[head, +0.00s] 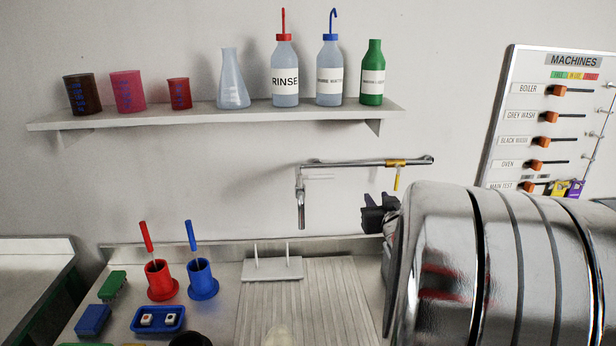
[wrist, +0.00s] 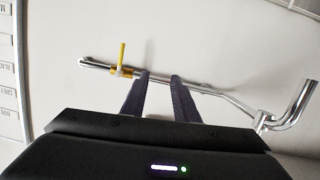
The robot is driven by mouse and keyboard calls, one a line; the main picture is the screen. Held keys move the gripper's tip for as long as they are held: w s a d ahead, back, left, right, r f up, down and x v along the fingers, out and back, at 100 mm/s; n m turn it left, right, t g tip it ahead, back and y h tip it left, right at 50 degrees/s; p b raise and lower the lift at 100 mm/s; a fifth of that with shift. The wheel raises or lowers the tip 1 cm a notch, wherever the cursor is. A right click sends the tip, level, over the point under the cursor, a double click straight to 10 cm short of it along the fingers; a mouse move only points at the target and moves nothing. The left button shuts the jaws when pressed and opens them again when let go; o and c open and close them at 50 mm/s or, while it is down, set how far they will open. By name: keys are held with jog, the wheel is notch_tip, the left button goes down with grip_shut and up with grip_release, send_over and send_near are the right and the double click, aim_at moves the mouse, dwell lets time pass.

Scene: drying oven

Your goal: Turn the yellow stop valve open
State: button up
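The yellow stop valve (head: 396,171) sits on the chrome wall pipe (head: 350,163) near its right end. Its thin lever hangs down, across the pipe's line. In the wrist view the valve (wrist: 122,68) is just left of my fingertips, with the lever pointing up in the picture. My gripper (head: 376,215) is below and slightly left of the valve in the head view. In the wrist view my gripper (wrist: 160,80) has its two dark fingers apart, with bare pipe showing between the tips. Nothing is held. Whether the tips touch the pipe I cannot tell.
The pipe's spout (head: 301,205) hangs at its left end. A shelf (head: 215,116) with bottles and beakers is above. A machines board (head: 550,120) is at the right. Red (head: 161,280) and blue (head: 201,280) brush pots stand on the counter below. My shiny arm fills the lower right.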

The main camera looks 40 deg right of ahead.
jog(key=t, duration=0.2)
send_near(397, 182)
jog(key=s+a, duration=0.2)
jog(key=shift+s+d+f, duration=0.25)
jog(key=shift+s+f, duration=0.05)
jog(key=shift+s, duration=0.25)
jog(key=x, duration=1.3)
jog(key=shift+w+d+r, duration=0.2)
jog(key=shift+w+r, duration=0.1)
jog(key=shift+w, duration=0.05)
jog(key=shift+c, duration=0.2)
grip_shut()
